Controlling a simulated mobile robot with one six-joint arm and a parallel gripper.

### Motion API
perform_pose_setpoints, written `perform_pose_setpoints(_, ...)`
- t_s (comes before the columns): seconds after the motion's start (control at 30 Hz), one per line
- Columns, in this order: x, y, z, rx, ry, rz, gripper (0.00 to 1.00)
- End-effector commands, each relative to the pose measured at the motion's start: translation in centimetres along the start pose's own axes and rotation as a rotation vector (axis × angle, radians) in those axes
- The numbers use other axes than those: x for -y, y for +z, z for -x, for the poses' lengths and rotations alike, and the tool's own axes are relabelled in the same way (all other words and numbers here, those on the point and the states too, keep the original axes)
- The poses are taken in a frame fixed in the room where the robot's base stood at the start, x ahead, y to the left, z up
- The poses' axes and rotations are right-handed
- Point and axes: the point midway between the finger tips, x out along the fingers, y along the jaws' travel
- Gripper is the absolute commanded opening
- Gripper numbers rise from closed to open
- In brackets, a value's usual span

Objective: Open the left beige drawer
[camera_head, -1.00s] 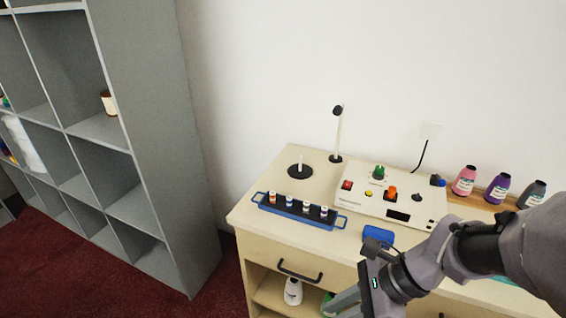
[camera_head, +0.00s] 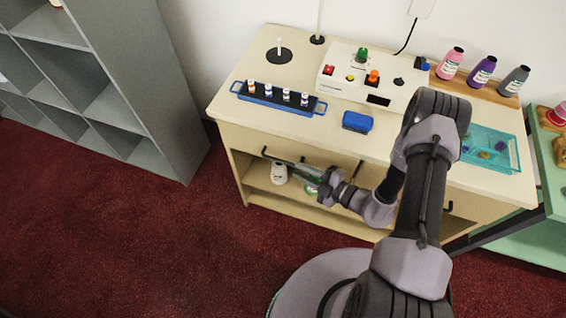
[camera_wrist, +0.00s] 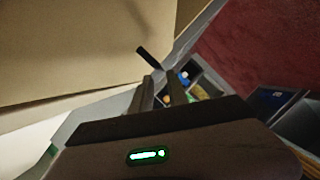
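The left beige drawer (camera_head: 325,156) sits under the counter top in the head view and looks closed. Its dark bar handle (camera_head: 272,156) is partly covered by my gripper (camera_head: 299,167), which reaches it from the right. In the wrist view, the two fingers of my gripper (camera_wrist: 161,77) stand apart with a narrow gap. One end of the black handle (camera_wrist: 147,56) shows just at the fingertips, against the beige front. I cannot tell whether the fingers touch the handle.
An open shelf with a white bottle (camera_head: 279,173) lies below the drawer. The counter top (camera_head: 235,90) holds a blue vial tray (camera_head: 280,97), a blue block (camera_head: 357,121), a control box (camera_head: 345,85) and a teal tray (camera_head: 510,160). Red carpet is clear at front left.

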Motion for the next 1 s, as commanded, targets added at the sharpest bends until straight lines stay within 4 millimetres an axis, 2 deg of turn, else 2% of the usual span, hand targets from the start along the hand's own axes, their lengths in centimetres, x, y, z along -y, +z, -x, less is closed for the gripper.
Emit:
perform_pose_setpoints(0.03, 0.2, 0.1, -1.2, -0.004, -0.001, 0.002, 0.2)
perform_pose_setpoints(0.2, 0.2, 0.0, -4.6, -0.004, -0.002, 0.003, 0.2)
perform_pose_setpoints(0.4, 0.1, 0.0, -7.2, -0.002, -0.001, 0.003, 0.2)
perform_pose_setpoints(0.77, -0.1, -0.1, -7.9, -0.001, 0.0, 0.002, 0.2)
perform_pose_setpoints(0.9, -0.1, -0.1, -7.9, -0.001, 0.0, 0.002, 0.0)
perform_pose_setpoints(1.0, -0.1, -0.1, -7.9, -0.001, 0.0, 0.002, 0.0)
